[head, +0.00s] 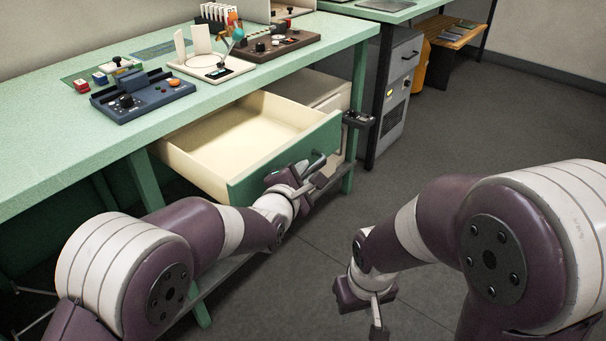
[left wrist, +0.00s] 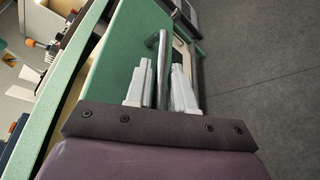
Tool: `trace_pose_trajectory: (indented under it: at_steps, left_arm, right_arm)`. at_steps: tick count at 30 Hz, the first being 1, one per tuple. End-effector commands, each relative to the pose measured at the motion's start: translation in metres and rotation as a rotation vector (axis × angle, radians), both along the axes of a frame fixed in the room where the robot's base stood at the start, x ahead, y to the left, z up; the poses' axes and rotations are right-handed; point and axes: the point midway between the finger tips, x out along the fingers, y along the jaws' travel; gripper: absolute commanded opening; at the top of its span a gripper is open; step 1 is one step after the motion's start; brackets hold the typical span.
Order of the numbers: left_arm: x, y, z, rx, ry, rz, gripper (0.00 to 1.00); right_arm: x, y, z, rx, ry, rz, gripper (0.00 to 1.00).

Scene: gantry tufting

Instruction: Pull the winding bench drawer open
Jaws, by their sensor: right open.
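The winding bench drawer (head: 247,140) stands well out from under the green bench top, with its pale, empty inside showing. Its green front (head: 262,174) faces me and also shows in the left wrist view (left wrist: 126,50). The bar handle (left wrist: 162,70) on that front runs between the two pale fingers of my left gripper (left wrist: 162,90). In the head view my left gripper (head: 316,172) is at the handle, shut on it. My right gripper (head: 362,306) is open and empty, hanging low over the floor, away from the bench.
The bench top (head: 60,138) carries a blue device (head: 142,96), a white stand (head: 212,66) and a brown control box (head: 272,43). The floor (head: 480,120) on the right is clear.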

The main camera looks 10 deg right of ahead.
Motion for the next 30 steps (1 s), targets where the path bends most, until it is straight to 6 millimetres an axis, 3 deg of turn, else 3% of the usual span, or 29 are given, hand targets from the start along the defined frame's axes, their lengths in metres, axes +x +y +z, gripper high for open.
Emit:
trace_pose_trajectory:
  at_steps: [7, 21, 30]
  left_arm:
    - [-0.016, 0.01, 0.007, 0.0, 0.0, 0.0, 0.23]
    - [-0.093, 0.06, 0.027, 0.0, 0.0, 0.0, 0.23]
    - [-0.105, 0.067, 0.027, 0.0, 0.0, 0.0, 0.23]
  right_arm:
    - [0.0, 0.0, 0.006, 0.0, 0.0, 0.0, 0.43]
    - [0.0, 0.0, 0.025, 0.0, 0.0, 0.0, 0.43]
    - [0.0, 0.0, 0.026, 0.0, 0.0, 0.0, 0.43]
